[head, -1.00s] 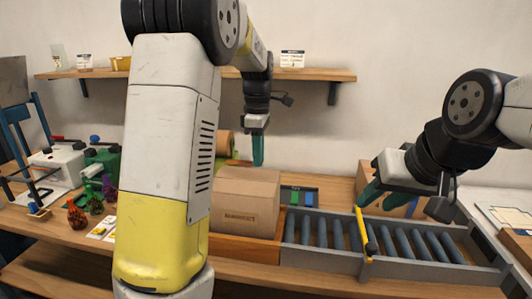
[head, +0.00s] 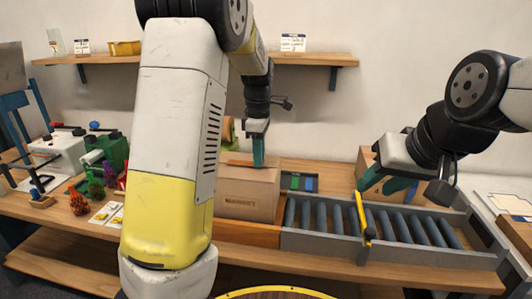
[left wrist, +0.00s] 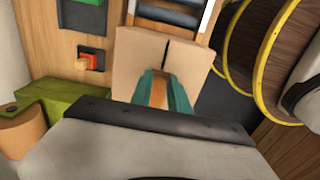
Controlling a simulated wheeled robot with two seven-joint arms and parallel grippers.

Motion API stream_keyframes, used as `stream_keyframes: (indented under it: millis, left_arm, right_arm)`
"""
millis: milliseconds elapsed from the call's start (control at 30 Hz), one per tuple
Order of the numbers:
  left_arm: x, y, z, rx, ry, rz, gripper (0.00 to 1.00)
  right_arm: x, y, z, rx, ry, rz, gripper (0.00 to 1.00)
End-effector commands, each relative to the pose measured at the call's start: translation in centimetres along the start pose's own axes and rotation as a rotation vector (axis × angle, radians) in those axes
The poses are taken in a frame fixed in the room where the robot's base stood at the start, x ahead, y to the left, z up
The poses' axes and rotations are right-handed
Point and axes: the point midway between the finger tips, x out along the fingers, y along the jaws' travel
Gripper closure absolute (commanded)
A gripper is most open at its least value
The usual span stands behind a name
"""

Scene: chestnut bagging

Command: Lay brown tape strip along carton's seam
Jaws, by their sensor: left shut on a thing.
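The closed cardboard carton (head: 246,199) stands upright on the bench beside the roller conveyor. In the left wrist view its top (left wrist: 136,66) shows a dark centre seam. My left gripper (head: 258,163) points down at the carton's top, with its teal fingers shut on the brown tape strip (left wrist: 159,93). The strip lies between the fingers in line with the seam; its end also shows in the head view (head: 239,163). Whether it touches the cardboard all along is unclear. My right gripper (head: 384,184) is off to the right above the conveyor, its teal fingers apart and empty.
The roller conveyor (head: 330,218) runs right of the carton, with a yellow bar (head: 362,215) across it. Another cardboard box (head: 366,163) stands behind it. A tape roll (left wrist: 22,132) and green block (left wrist: 55,105) sit near the carton. Small figures (head: 79,203) stand left.

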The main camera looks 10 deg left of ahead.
Motion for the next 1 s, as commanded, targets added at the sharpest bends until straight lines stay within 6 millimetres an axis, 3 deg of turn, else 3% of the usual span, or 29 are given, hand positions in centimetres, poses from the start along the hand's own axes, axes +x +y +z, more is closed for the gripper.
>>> stream_keyframes:
  millis: [467, 500, 600, 1000]
  left_arm:
    - [0.05, 0.0, 0.01, 0.0, 0.0, 0.0, 1.0]
    - [0.04, 0.0, 0.01, 0.0, 0.0, 0.0, 0.75]
    - [0.04, 0.0, 0.01, 0.0, 0.0, 0.0, 0.55]
    - [-0.28, 0.02, 0.02, 0.0, 0.0, 0.001, 0.53]
  right_arm:
    - [0.0, 0.0, 0.0, 0.0, 0.0, 0.0, 0.64]
    - [0.0, 0.0, 0.0, 0.0, 0.0, 0.0, 0.64]
    - [0.0, 0.0, 0.0, 0.0, 0.0, 0.0, 0.64]
    - [0.0, 0.0, 0.0, 0.0, 0.0, 0.0, 0.64]
